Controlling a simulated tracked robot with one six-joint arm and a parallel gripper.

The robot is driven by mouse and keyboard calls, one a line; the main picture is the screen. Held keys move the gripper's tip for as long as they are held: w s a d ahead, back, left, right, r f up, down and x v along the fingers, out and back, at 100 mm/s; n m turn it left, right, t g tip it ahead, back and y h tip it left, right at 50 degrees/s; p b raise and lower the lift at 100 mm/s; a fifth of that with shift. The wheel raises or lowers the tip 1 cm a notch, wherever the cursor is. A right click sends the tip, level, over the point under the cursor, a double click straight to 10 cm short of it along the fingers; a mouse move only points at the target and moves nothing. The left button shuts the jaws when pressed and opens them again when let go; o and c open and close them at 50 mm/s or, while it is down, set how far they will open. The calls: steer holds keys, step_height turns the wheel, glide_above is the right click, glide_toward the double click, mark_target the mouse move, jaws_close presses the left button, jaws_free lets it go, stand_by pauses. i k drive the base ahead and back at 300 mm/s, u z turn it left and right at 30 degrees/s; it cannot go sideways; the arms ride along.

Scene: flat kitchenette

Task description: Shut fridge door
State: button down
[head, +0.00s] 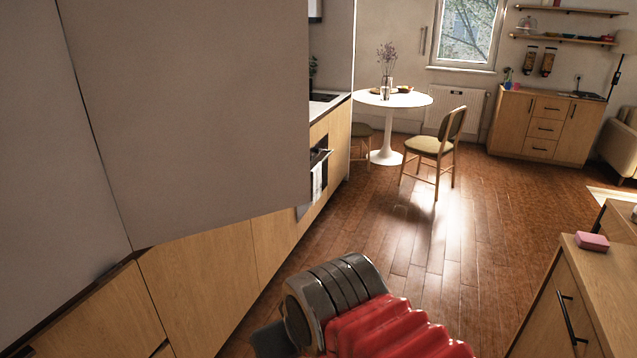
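A tall grey panel (190,110) fills the upper left of the head view, close to me. It looks like a fridge or tall cabinet door, but I see no handle or label to confirm which. Another grey panel (55,170) stands to its left, with a dark seam between them. I cannot tell how far either panel stands open, and no fridge interior shows. Part of my arm, with metal rings and a red ribbed sleeve, shows at the bottom middle, below and right of the panels. My gripper's fingers are not in view.
Wooden lower fronts (200,285) run below the panels towards an oven (318,165). A wooden cabinet (570,310) with a pink block (592,241) stands at the right. Between them the wooden floor (440,250) is clear. A round white table (415,99) and a chair (440,145) stand farther back.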

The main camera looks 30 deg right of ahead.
mark_target(198, 110)
steer(key=z, duration=0.05)
steer(key=i, duration=1)
steer(key=u, duration=0.05)
